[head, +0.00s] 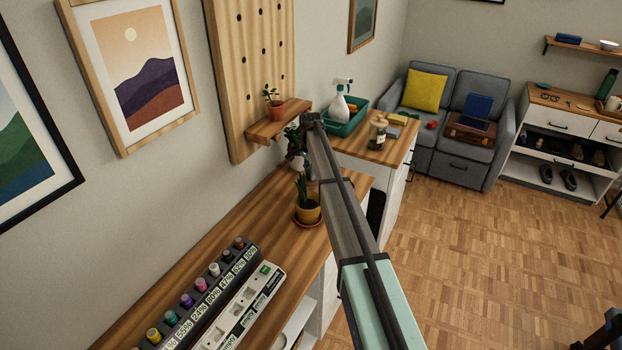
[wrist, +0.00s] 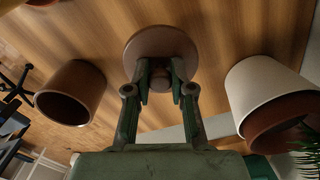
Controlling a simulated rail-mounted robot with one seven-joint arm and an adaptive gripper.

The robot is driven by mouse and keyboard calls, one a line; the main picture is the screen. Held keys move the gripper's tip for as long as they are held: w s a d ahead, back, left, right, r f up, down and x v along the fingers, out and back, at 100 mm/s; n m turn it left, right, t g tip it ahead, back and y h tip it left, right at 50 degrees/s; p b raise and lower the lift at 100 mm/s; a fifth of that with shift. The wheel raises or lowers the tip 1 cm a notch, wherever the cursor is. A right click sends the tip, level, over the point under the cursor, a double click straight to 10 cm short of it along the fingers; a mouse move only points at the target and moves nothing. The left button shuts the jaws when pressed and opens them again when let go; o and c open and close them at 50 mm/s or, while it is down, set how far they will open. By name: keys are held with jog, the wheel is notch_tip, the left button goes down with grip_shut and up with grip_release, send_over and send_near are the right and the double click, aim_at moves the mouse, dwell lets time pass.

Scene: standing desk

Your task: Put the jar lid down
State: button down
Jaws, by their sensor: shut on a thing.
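In the wrist view, my gripper (wrist: 160,80) has its two green fingers closed on the knob of a round brown jar lid (wrist: 160,45). The lid's disc lies beyond the fingertips, against a backdrop of wooden desk top (wrist: 225,30). I cannot tell whether it touches the wood. In the head view my arm reaches away over the desk, and its far links hide the lid and most of the gripper. A jar with a pale label (head: 378,132) stands on the far wooden top.
In the wrist view, a brown pot (wrist: 70,95) is left of the lid and a white pot (wrist: 262,88) right. A marker rack (head: 200,300) is nearer, and a small shelf (head: 277,124) juts from the pegboard.

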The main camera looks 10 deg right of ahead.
jog(key=shift+f+p, duration=0.55)
jog(key=shift+f, duration=1.25)
jog(key=shift+f, duration=0.15)
jog(key=c, duration=1)
grip_release()
notch_tip(320, 180, up, 12)
jog(key=b, duration=0.4)
